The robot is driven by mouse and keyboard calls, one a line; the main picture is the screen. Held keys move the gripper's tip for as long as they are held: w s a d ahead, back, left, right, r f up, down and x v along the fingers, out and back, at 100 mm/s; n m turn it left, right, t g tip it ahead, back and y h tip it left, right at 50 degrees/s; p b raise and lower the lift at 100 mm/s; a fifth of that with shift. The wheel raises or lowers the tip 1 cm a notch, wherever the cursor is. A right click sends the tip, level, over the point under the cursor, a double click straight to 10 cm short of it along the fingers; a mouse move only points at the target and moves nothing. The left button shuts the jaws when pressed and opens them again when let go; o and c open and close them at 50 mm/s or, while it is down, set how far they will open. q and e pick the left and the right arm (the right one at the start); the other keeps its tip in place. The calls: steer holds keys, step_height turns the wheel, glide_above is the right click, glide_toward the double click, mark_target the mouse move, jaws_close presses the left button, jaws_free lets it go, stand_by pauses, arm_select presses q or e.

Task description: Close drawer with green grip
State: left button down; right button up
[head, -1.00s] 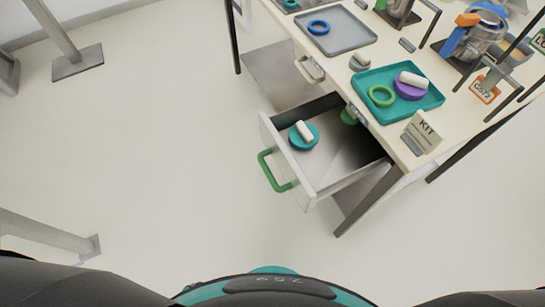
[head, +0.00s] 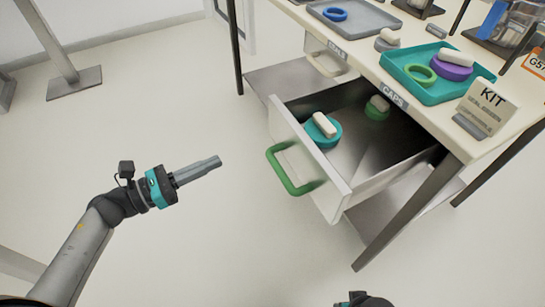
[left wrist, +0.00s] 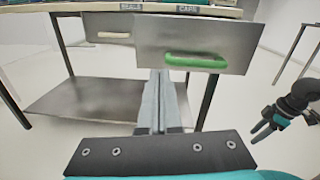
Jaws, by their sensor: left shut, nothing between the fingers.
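The open drawer (head: 345,190) sticks out from under the white table and has a green grip (head: 290,172) on its front. Inside it lie a teal round cap (head: 325,140) and a green one (head: 376,111), each with a white piece on top. My left gripper (head: 218,162) is shut and empty, to the left of the green grip and apart from it. In the left wrist view the drawer front (left wrist: 225,52) and green grip (left wrist: 195,62) are ahead of the shut fingers (left wrist: 160,75). Part of my right gripper (left wrist: 265,128) shows at the right there; its jaws are unclear.
The white table (head: 385,85) carries a teal tray (head: 465,95) with rings, a grey tray (head: 355,37) and a KIT sign (head: 487,108). Another drawer with a pale grip (head: 325,62) is beside the open one. A dark table leg (head: 405,215) stands at right.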

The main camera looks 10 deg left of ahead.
arm_select(q)
steer(key=m+g, duration=0.1)
steer(key=m, duration=0.1)
steer(key=b, duration=0.1)
glide_toward(284, 138)
steer(key=shift+h, duration=0.4)
steer(key=x, duration=0.5)
steer(key=shift+w+d+f, duration=0.2)
steer(key=shift+w+f, duration=0.15)
steer(key=shift+f, duration=0.05)
steer(key=shift+w+d, duration=0.35)
steer(key=shift+d, duration=0.1)
arm_select(e)
steer(key=w+r, duration=0.2)
steer(key=shift+a+r+t, duration=0.2)
steer(key=shift+r+t, duration=0.1)
steer(key=shift+r, duration=0.05)
steer(key=shift+s+f, duration=0.1)
steer(key=shift+s, duration=0.05)
